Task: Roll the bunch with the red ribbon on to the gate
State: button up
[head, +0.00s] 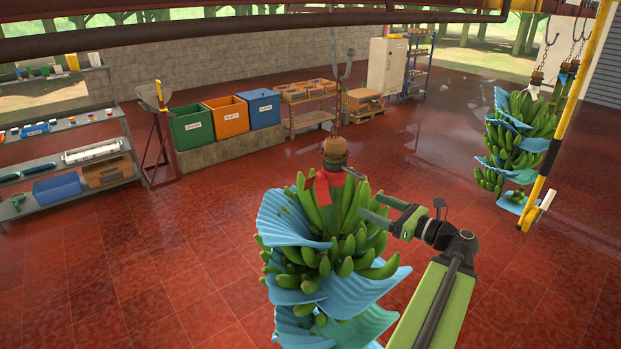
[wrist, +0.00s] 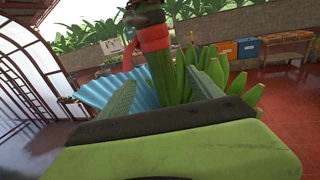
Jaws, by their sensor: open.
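The banana bunch with the red ribbon (head: 324,188) hangs upright in front of me, with blue sheets between its green hands (head: 350,248). The ribbon wraps its stem below the brown cut end (head: 335,150); in the wrist view it shows at the top (wrist: 154,38). My gripper (head: 353,190) is open at the right side of the stem, just below the ribbon. In the wrist view, the stem (wrist: 162,75) stands between the two fingers (wrist: 168,85); I cannot tell whether they touch it. A yellow and black upright bar (head: 567,105), apparently the gate, stands at the right.
A dark overhead rail (head: 250,35) crosses the top, with a hook and chain (head: 338,80) above the bunch. Other bunches (head: 520,130) hang behind the yellow bar. Crates (head: 227,118) and shelves (head: 70,160) stand at the back and left. The red floor between is clear.

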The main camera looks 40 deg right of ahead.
aim_at(326, 185)
jog(key=w, duration=0.6)
jog(key=w+a, duration=0.1)
jog(key=w, duration=0.4)
jog(key=w+a, duration=0.1)
jog(key=w, duration=0.5)
jog(key=shift+w+a, duration=0.1)
jog(key=shift+w, duration=0.2)
jog(key=shift+c, duration=0.2)
grip_shut()
